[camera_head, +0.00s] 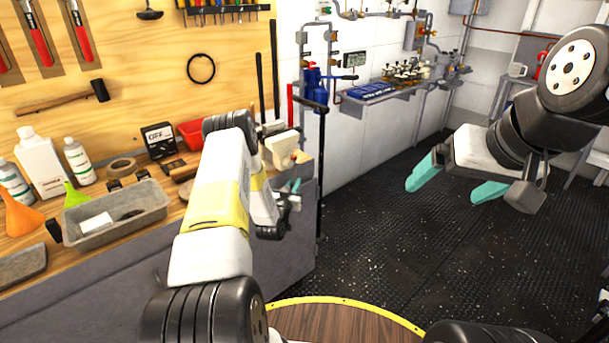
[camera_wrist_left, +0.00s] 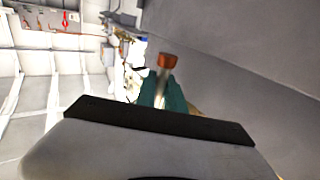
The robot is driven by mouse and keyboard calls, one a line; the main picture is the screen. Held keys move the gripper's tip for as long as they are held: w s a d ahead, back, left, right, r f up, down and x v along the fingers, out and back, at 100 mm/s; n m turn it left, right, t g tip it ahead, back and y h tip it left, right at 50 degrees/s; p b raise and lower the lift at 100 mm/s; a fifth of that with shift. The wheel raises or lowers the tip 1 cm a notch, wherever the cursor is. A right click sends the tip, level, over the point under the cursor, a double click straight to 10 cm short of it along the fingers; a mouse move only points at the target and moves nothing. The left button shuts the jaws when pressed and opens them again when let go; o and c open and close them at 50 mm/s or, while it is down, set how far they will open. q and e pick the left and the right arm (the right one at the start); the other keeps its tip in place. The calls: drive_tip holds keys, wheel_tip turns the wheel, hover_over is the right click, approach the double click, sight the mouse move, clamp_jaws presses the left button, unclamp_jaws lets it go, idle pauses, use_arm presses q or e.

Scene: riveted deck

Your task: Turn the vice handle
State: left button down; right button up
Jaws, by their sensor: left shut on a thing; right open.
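The vice (camera_head: 283,150), a pale cream body, sits at the right end of the workbench in the head view. Its handle (camera_wrist_left: 166,64) shows in the left wrist view as a short metal bar with an orange-brown end knob. My left gripper (camera_head: 291,187) is beside the bench end, below the vice. In the left wrist view its teal fingers (camera_wrist_left: 162,92) are shut around the handle bar, with the knob sticking out past them. Most of the handle is hidden by my fingers and arm. My right gripper (camera_head: 452,182) is open and empty, in the air at the right.
The workbench (camera_head: 190,215) carries a grey tray (camera_head: 112,222), bottles, funnels and a red bin (camera_head: 192,133). A black post (camera_head: 321,175) stands right beside the vice. A wall shelf (camera_head: 385,93) is behind. The dark deck floor (camera_head: 385,235) is clear.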

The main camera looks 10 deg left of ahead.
use_arm(q)
drive_tip(key=shift+s+a, duration=0.1)
drive_tip(key=shift+s+a+r+m+g+y, duration=0.7)
drive_tip(key=shift+r+m+g+y, duration=1.05)
drive_tip(key=shift+g, duration=1.35)
drive_tip(key=shift+s+a+r+m+g+y, duration=0.4)
drive_tip(key=shift+s+r+m+g+y, duration=0.7)
drive_tip(key=shift+r+g+y, duration=1.5)
drive_tip(key=shift+s+a+r+m+g+y, duration=0.6)
drive_tip(key=shift+r+m+g+y, duration=0.85)
drive_tip(key=shift+g, duration=2.15)
drive_tip(key=shift+d+r+m+h, duration=0.1)
drive_tip(key=shift+r+m+h, duration=0.2)
drive_tip(key=shift+r, duration=0.05)
drive_tip(key=c, duration=1.4)
unclamp_jaws()
drive_tip(key=shift+r, duration=0.1)
drive_tip(key=shift+c, duration=0.2)
